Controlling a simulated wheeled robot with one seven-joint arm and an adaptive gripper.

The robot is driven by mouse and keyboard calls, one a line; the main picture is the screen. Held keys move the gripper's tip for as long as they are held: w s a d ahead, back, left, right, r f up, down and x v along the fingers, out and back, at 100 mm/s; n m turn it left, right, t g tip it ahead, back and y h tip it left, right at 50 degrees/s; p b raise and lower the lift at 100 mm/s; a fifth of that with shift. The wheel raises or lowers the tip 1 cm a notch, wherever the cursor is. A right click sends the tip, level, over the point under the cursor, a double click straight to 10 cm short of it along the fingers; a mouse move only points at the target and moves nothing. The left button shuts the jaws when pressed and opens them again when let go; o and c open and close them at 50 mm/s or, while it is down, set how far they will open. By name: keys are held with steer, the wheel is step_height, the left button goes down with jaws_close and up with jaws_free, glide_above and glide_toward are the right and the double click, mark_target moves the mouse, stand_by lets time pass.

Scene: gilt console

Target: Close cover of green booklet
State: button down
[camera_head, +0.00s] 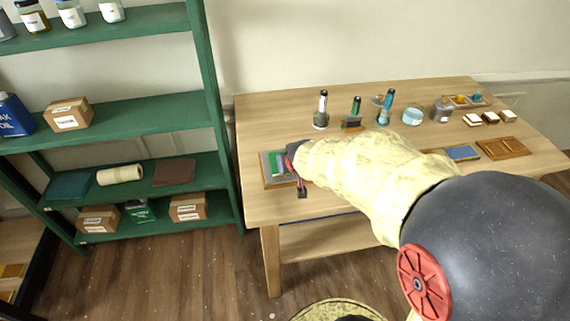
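A flat item with a grey-brown border (267,181) lies at the table's left front, with a green patch (275,158) and a purple strip on it. The green patch may be the green booklet, but it is small and partly covered, so I cannot tell how its cover lies. My gripper (299,181), dark with red parts, is over the right side of this item. My pale yellow arm comes in from the right and hides what lies behind it. I cannot tell whether the fingers are open, shut or touching anything.
The wooden table (250,120) has pens in stands (321,118), a glass bowl (413,115) and a grey jar (441,112) along its back. A blue flat item (462,153) and brown tray (503,149) lie to the right. A green shelf (215,110) stands close on the left.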

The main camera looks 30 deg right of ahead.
steer(key=shift+s+a+f, duration=0.1)
steer(key=shift+s+f, duration=0.15)
steer(key=shift+f, duration=0.2)
steer(key=shift+r, duration=0.1)
